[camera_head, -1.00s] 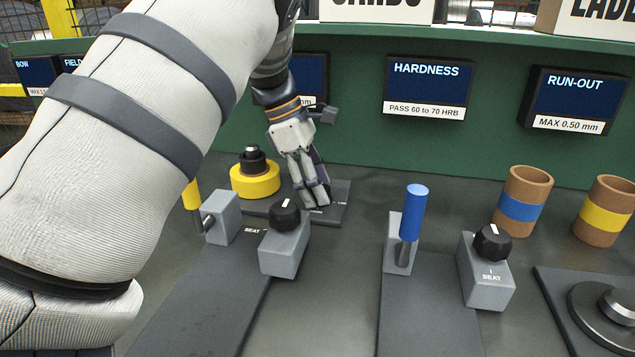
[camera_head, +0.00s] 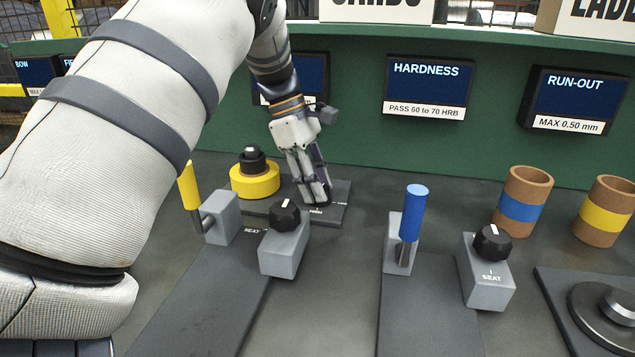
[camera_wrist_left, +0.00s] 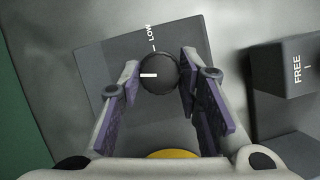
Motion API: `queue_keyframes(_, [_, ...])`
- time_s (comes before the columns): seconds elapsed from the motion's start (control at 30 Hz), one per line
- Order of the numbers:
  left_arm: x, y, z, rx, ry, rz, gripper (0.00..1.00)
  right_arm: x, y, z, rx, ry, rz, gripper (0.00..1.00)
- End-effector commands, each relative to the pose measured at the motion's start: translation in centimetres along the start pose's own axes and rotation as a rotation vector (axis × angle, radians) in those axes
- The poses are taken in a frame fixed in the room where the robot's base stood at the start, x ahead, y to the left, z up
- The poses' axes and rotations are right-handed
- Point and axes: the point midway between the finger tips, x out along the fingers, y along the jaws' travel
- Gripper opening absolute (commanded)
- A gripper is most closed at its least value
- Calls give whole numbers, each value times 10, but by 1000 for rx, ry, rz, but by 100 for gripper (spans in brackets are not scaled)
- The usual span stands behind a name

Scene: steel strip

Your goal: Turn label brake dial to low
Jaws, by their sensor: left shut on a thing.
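The label brake dial is a dark round knob (camera_wrist_left: 160,72) with a white pointer mark, on a dark grey plate (camera_head: 340,190). In the left wrist view the mark points left, while the LOW label (camera_wrist_left: 150,34) and its tick lie above the knob. My left gripper (camera_head: 318,198) points down over the plate, with its purple-padded fingers (camera_wrist_left: 160,85) on either side of the knob, shut on it. In the head view the fingers hide the knob. My right gripper is not in view.
A yellow ring with a black knob (camera_head: 254,180) stands just left of the gripper. A SEAT dial block (camera_head: 284,250) and a yellow-handled lever (camera_head: 190,187) are in front. A blue-handled lever (camera_head: 413,215) stands to the right. A FREE-marked block (camera_wrist_left: 285,72) is beside the plate.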

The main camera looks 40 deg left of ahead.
Motion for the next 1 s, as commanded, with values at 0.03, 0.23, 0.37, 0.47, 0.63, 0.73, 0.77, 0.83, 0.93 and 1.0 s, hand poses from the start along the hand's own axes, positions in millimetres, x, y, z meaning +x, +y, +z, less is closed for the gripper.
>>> queue_keyframes(0.03, [1, 1, -1, 37, -2, -16, 4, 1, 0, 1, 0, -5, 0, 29])
queue_keyframes(0.23, [2, 2, -1, 214, 0, -91, 4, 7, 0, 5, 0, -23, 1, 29])
queue_keyframes(0.37, [3, 3, -1, 328, -1, -140, 4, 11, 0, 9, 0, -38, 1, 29])
queue_keyframes(0.47, [4, 3, -1, 415, 0, -177, 4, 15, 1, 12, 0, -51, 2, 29])
queue_keyframes(0.63, [4, 4, -1, 565, 0, -239, 4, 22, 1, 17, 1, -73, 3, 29])
queue_keyframes(0.73, [4, 5, 0, 653, 0, -275, 4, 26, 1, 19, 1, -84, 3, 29])
queue_keyframes(0.77, [4, 4, 0, 679, -1, -287, 4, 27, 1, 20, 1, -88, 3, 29])
queue_keyframes(0.83, [4, 5, 0, 740, -1, -312, 4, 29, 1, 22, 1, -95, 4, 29])
queue_keyframes(0.93, [4, 5, 0, 825, 0, -348, 4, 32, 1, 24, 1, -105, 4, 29])
queue_keyframes(1.0, [4, 5, 1, 882, 0, -370, 4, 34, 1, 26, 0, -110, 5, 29])
